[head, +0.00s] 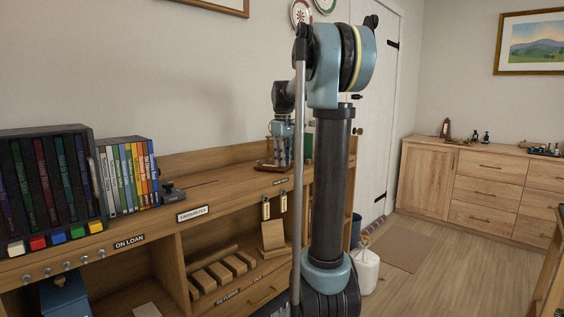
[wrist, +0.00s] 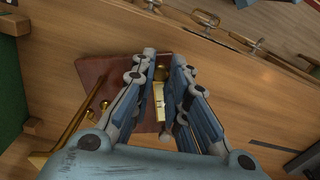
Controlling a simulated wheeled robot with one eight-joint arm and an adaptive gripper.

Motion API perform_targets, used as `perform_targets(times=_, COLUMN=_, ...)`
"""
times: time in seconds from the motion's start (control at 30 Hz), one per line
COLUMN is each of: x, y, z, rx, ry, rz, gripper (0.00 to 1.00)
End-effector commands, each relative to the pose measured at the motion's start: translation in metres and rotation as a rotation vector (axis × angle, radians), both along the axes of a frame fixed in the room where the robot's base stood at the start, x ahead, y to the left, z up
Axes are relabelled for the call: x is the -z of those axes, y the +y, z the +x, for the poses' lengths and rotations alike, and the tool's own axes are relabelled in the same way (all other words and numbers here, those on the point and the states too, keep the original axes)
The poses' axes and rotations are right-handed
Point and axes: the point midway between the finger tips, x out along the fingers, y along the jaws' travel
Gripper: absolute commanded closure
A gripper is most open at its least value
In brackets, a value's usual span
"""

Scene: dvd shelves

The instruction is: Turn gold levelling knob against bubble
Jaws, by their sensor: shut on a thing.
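The gold levelling knob (wrist: 160,73) shows between the fingertips of my gripper (wrist: 164,66) in the wrist view. The gripper is shut on it. The bubble level (wrist: 159,98), a small pale and brass bar, lies just below the knob between the fingers. Both sit on a reddish-brown base (wrist: 98,72) on the wooden shelf top. In the head view, my gripper (head: 280,158) points down at the far end of the shelf top. There it hides the knob and the bubble. I cannot read the bubble's position.
A brass rod (wrist: 75,122) and small brass balls stand left of the gripper. Coloured DVD cases (head: 125,178) stand to the left, beside a dark small device (head: 172,194). The shelf top between is mostly clear.

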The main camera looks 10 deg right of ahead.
Motion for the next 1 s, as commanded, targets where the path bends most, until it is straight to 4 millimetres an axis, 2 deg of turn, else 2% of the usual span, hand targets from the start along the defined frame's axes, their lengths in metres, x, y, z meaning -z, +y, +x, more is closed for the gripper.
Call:
perform_targets(times=0.3, x=-0.0002, y=0.0001, z=0.0004, rx=-0.072, ry=-0.001, rz=0.001, gripper=1.0)
perform_targets(times=0.7, x=-0.0002, y=0.0001, z=0.0004, rx=-0.077, ry=-0.001, rz=0.001, gripper=1.0)
perform_targets(times=0.73, x=-0.0002, y=0.0001, z=0.0004, rx=-0.077, ry=-0.001, rz=0.001, gripper=0.81)
perform_targets(times=0.8, x=-0.0002, y=0.0001, z=0.0003, rx=-0.077, ry=-0.001, rz=0.001, gripper=0.65)
perform_targets(times=1.0, x=-0.0001, y=0.0001, z=0.0002, rx=-0.077, ry=0.0, rz=0.0, gripper=0.64)
